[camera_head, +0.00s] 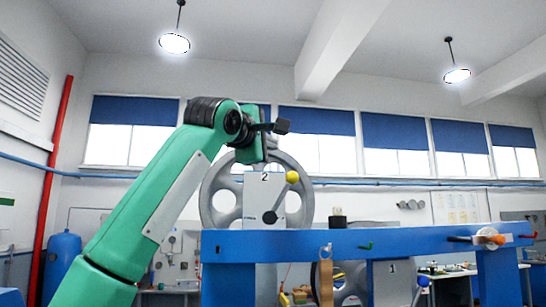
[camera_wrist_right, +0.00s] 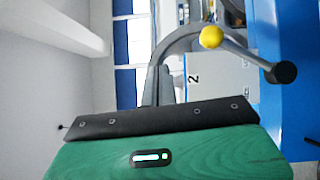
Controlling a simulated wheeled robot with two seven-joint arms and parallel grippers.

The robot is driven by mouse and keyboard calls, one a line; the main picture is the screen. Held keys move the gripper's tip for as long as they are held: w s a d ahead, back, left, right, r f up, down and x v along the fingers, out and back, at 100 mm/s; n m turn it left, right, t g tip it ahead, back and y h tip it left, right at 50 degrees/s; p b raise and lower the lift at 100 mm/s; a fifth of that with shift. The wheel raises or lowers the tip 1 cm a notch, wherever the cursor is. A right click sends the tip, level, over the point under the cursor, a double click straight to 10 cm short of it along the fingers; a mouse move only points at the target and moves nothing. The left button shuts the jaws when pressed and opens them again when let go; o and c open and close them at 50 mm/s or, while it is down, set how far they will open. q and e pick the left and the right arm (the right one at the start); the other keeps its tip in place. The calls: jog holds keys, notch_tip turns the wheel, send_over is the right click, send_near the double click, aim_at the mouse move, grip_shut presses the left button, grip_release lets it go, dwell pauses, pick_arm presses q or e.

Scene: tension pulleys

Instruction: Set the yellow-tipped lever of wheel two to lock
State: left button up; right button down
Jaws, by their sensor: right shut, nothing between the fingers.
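The lever of wheel two has a yellow ball tip (camera_head: 292,177) and slants up to the right from a dark pivot (camera_head: 270,217) on a pale box marked 2 (camera_head: 255,196). Wheel two (camera_head: 209,193) is the large grey spoked wheel behind that box. My right gripper (camera_head: 283,126) is shut and empty, above the yellow tip and apart from it. In the right wrist view the closed fingers (camera_wrist_right: 158,80) show left of the yellow ball (camera_wrist_right: 211,37). No lock marking is readable. My left gripper is out of view.
A blue beam (camera_head: 400,240) runs across below the box. An orange-and-white tool (camera_head: 489,237) is on it at the right, and green hooks are on its front.

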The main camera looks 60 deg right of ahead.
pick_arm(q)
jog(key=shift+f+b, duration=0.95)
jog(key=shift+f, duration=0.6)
pick_arm(e)
jog(key=s+a+r, duration=0.2)
jog(key=a+r, duration=0.1)
jog(key=a, duration=0.4)
jog(key=shift+s+a, duration=0.15)
